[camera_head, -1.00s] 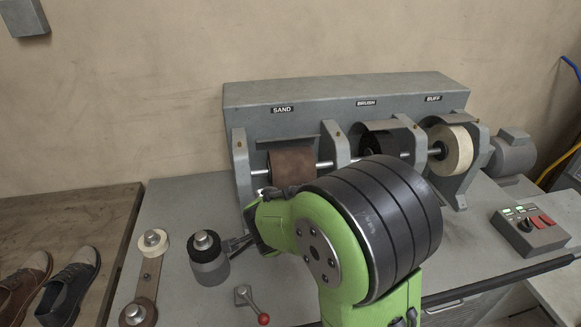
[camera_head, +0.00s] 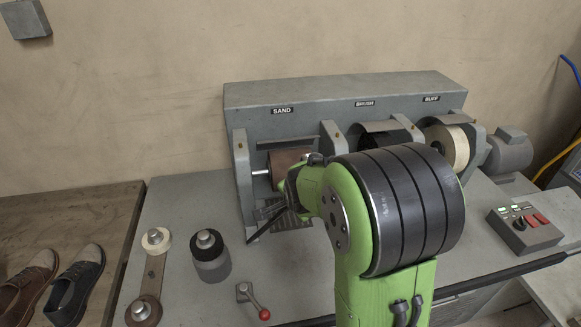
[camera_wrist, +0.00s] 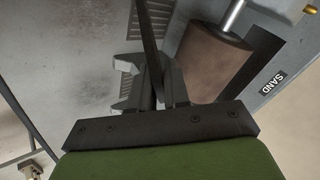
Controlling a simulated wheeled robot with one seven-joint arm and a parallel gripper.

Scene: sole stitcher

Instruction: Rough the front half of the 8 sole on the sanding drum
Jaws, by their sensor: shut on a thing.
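The brown sanding drum (camera_head: 284,167) sits on its shaft under the SAND label. It is partly hidden by my arm in the head view. In the wrist view the drum (camera_wrist: 212,58) is right of the fingers. My gripper (camera_wrist: 155,92) is shut on a thin dark sole (camera_wrist: 148,40), seen nearly edge-on. In the head view the sole (camera_head: 266,224) slants down and left, in front of and below the drum. The sole appears apart from the drum. Its size mark does not show. The fingertips are mostly hidden in the head view.
The brush wheel (camera_head: 384,141) and buff wheel (camera_head: 447,147) are to the right. A grey pot with a dark roll (camera_head: 211,262), a red-knobbed lever (camera_head: 255,302) and a control box (camera_head: 530,234) stand on the bench. Shoes (camera_head: 74,290) are at left.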

